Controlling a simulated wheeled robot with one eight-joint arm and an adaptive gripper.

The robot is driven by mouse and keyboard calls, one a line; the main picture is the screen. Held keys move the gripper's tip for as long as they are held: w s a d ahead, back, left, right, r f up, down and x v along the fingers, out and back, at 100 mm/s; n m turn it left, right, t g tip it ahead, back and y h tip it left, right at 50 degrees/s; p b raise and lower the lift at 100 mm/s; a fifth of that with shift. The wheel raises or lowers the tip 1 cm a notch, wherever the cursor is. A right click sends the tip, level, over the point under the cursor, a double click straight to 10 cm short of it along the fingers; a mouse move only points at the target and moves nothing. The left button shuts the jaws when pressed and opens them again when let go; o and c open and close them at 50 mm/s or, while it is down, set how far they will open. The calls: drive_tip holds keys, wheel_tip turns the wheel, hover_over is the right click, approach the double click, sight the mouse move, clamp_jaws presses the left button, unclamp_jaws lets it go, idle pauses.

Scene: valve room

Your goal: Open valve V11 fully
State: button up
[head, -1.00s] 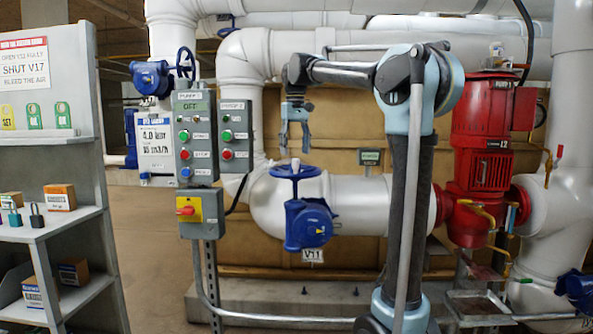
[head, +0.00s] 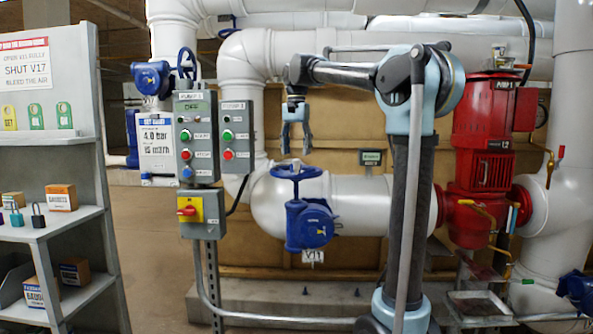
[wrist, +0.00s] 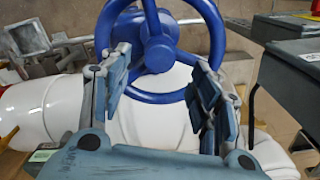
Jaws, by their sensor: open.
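Valve V11 is a blue valve body (head: 309,224) on the white pipe, with a small tag reading V11 (head: 313,256) below it. Its blue handwheel (head: 295,171) lies flat on top, around a pale stem. My gripper (head: 296,146) hangs open and empty, fingers down, just above the handwheel in the head view. In the wrist view, my gripper (wrist: 160,95) has its two pads apart, with the handwheel (wrist: 158,50) showing between and beyond them. No contact between pads and wheel is visible.
A grey pump control box (head: 196,138) with buttons and a yellow-red switch stands left of the valve. A red pump (head: 483,150) is to the right. A shelf (head: 75,220) with boxes and padlocks is at far left. White pipes run behind.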

drive_tip(key=m, duration=0.5)
drive_tip(key=shift+m, duration=0.4)
drive_tip(key=shift+s+f, duration=0.15)
drive_tip(key=shift+f, duration=3.3)
drive_tip(key=shift+o, duration=0.9)
drive_tip(key=c, duration=0.9)
